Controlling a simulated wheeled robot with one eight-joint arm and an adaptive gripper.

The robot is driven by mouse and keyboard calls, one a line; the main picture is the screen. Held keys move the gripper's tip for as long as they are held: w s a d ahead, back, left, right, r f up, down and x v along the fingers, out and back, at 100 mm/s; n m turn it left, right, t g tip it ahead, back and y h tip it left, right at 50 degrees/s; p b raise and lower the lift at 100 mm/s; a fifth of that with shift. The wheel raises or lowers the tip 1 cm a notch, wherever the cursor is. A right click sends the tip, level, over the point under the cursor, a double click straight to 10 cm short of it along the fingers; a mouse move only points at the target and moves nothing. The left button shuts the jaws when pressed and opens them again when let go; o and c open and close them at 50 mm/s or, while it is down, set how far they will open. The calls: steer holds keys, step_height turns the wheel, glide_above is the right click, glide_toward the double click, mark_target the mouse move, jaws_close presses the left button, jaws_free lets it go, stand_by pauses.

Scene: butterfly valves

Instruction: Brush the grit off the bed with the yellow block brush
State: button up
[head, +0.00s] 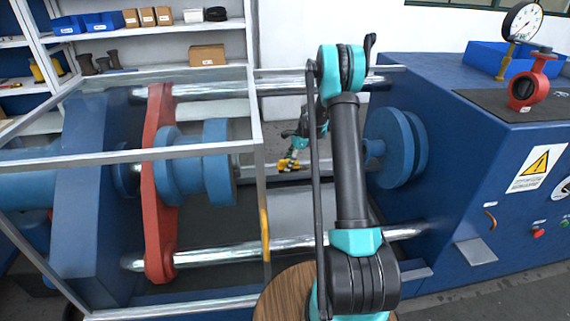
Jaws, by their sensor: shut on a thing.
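The yellow block brush (284,168) is small in the head view, low between the blue flanges of the machine. My gripper (291,158) is shut on it from above, with my arm reaching in over the front bar. The bed (318,176) is the pale grey surface around and under the brush. The brush is at or just above the bed; I cannot tell whether it touches. Grit is too small to make out, and my arm hides part of the bed to the right.
A clear-panelled guard frame (257,150) stands left of my arm. Shiny bars (215,259) run along front and back. A red crosspiece (160,190) and blue flange (394,148) flank the gap. A red valve (528,85) and gauge (522,22) stand on the right cabinet.

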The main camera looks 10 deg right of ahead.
steer(key=shift+d, duration=6.55)
steer(key=shift+a, duration=0.1)
steer(key=shift+a, duration=7.4)
steer(key=shift+r, duration=4)
steer(key=s+d+f+n+g+h, duration=0.2)
steer(key=s+f+n, duration=0.1)
steer(key=s+n, duration=0.5)
steer(key=s+d+f+n+g+h, duration=0.2)
steer(key=s+f+n, duration=0.2)
steer(key=s+n, duration=0.4)
steer(key=shift+n, duration=1)
